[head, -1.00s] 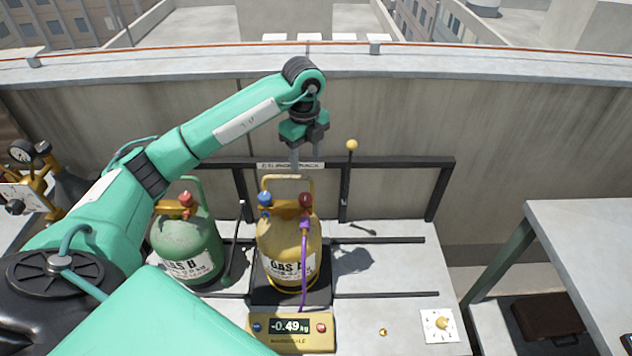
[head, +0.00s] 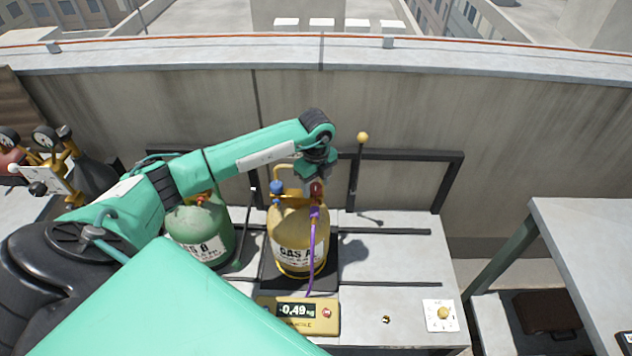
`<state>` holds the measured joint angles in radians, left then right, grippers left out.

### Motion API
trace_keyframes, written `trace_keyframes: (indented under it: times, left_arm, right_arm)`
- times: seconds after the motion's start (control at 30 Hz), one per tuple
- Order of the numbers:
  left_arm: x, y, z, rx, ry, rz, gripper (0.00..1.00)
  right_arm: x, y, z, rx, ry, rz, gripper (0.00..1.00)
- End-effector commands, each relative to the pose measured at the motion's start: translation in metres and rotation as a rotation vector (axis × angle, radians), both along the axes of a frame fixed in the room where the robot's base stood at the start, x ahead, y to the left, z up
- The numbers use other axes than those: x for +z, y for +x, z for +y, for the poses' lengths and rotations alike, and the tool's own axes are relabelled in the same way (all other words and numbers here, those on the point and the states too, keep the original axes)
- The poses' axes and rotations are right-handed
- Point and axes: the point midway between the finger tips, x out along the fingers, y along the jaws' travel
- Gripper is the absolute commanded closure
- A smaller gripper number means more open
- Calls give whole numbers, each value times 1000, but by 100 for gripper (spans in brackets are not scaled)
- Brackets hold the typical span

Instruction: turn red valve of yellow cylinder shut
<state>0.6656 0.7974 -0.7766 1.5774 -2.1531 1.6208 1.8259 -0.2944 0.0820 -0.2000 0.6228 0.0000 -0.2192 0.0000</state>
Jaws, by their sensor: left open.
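The yellow cylinder (head: 288,238), labelled as gas A, stands upright on a scale platform in the middle of the bench. Its red valve (head: 317,189) is on the right of its top, and a blue valve (head: 276,187) is on the left. A purple hose (head: 312,240) runs from below the red valve down to the front. My left gripper (head: 313,180) is open and points down right at the red valve, with its fingers largely hidden. I cannot tell whether they touch the valve. My right gripper is not in view.
A green cylinder (head: 199,228) stands left of the yellow one, partly behind my arm. The scale display (head: 297,311) reads -0.49 kg. A black rack with a yellow-knobbed rod (head: 362,138) stands behind.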

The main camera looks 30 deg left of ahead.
Motion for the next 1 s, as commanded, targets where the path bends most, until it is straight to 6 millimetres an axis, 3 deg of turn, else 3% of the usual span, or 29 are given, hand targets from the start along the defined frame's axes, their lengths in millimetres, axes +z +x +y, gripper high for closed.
trace_keyframes:
  times: [0.2,0.43,0.47,0.77,1.0]
  left_arm:
    - [-1,0,0,0,0,0,47]
    - [0,0,0,0,0,0,90]
    - [0,0,0,0,0,0,91]
    - [-1,0,0,-35,0,-1,91]
    - [-2,0,0,-170,0,-2,91]
  right_arm:
    - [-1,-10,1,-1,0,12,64]
    - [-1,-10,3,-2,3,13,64]
    - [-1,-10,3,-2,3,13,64]
    - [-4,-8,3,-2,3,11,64]
    - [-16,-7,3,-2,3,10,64]
